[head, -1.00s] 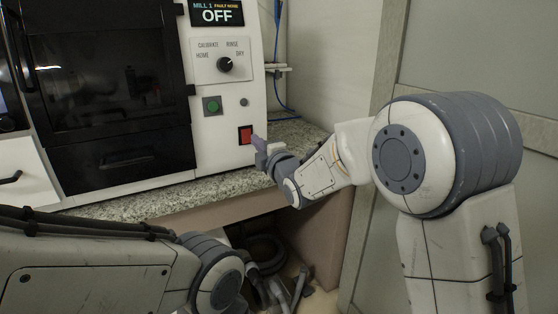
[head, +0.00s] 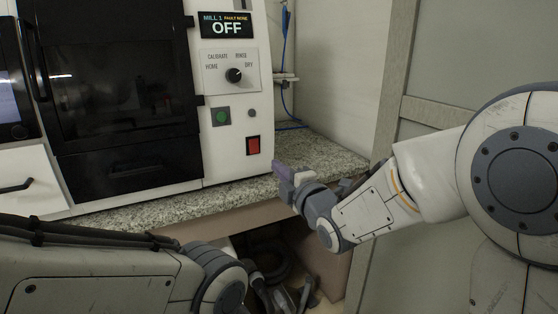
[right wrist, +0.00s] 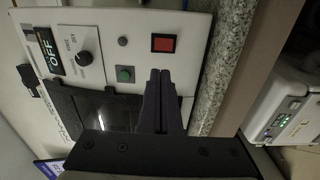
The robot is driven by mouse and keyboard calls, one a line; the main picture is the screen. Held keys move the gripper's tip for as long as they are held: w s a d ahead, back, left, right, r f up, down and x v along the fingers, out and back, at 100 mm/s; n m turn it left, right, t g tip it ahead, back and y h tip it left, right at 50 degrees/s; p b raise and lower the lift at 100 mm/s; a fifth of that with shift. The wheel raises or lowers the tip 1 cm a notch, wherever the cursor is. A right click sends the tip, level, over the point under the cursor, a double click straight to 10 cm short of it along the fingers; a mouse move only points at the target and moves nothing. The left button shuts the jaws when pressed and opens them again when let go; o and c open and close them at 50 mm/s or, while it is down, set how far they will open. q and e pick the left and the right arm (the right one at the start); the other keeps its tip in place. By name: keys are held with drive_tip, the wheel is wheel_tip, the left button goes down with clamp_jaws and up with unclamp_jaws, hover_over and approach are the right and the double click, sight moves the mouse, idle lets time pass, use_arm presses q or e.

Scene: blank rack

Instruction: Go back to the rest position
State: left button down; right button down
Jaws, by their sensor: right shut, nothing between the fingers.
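My right gripper (head: 279,169) is shut and empty, just in front of the mill's front right edge and a little below and right of the red rocker switch (head: 253,145). A gap shows between them. In the right wrist view the shut dark fingers (right wrist: 160,77) point toward the mill's white panel, with the red switch (right wrist: 163,43) beyond them. The mill's display (head: 227,25) reads OFF. My left arm (head: 100,275) comes in low from the left. Its gripper end is lost among dark shapes below the counter, so its fingers cannot be made out.
The mill's panel also holds a mode knob (head: 234,75) and a green button (head: 221,117). The granite counter (head: 330,158) is bare to the right of the mill. A blue cable (head: 285,110) hangs at the wall. A panelled wall (head: 425,75) stands close on the right.

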drive_tip(key=s+a+f+m+g+h, duration=0.2)
drive_tip(key=s+f+m+g, duration=0.3)
drive_tip(key=s+f, duration=0.15)
drive_tip(key=s+d+f+m+g+h, duration=0.1)
drive_tip(key=s+d+f+m+g, duration=0.2)
drive_tip(key=s, duration=0.6)
drive_tip(key=s+f+m+g+h, duration=0.2)
drive_tip(key=s+f+m+g, duration=0.15)
drive_tip(key=s, duration=0.55)
drive_tip(key=s+d+f+m+g+h, duration=0.1)
drive_tip(key=s+d+f+m+g, duration=0.2)
drive_tip(key=s, duration=0.6)
wheel_tip(320, 180, up, 28)
drive_tip(key=s+g+p, duration=0.1)
drive_tip(key=g+p, duration=0.1)
drive_tip(key=p, duration=2.6)
drive_tip(key=shift+f+m+h+p, duration=0.2)
drive_tip(key=shift+m+h+p, duration=0.15)
drive_tip(key=shift+m, duration=0.1)
drive_tip(key=shift+s, duration=0.1)
